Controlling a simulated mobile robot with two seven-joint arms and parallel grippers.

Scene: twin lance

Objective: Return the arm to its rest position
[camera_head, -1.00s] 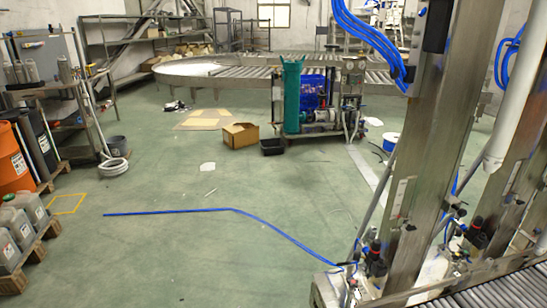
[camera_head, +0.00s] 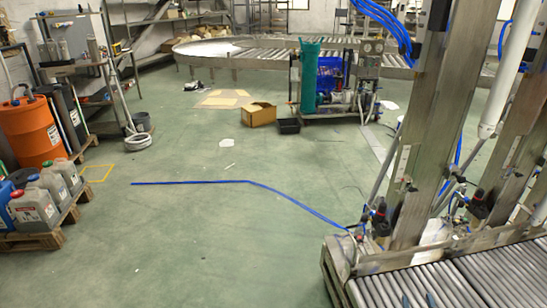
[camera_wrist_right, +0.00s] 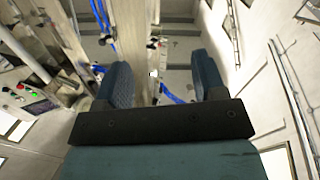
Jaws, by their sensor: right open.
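My right gripper (camera_wrist_right: 163,80) shows in the right wrist view. Its two dark blue-grey fingers stand well apart, and nothing is between them. It is open and empty. Behind the fingers, that view shows a tall metal post (camera_wrist_right: 143,50), blue hoses and pale walls, tilted. My left gripper is not in view.
Metal posts (camera_head: 423,140) stand by a roller conveyor (camera_head: 415,290) at the right. A blue hose (camera_head: 190,183) crosses the otherwise largely clear green floor. An orange drum (camera_head: 33,133) and grey canisters (camera_head: 32,208) stand left. A cardboard box (camera_head: 258,115) lies farther back.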

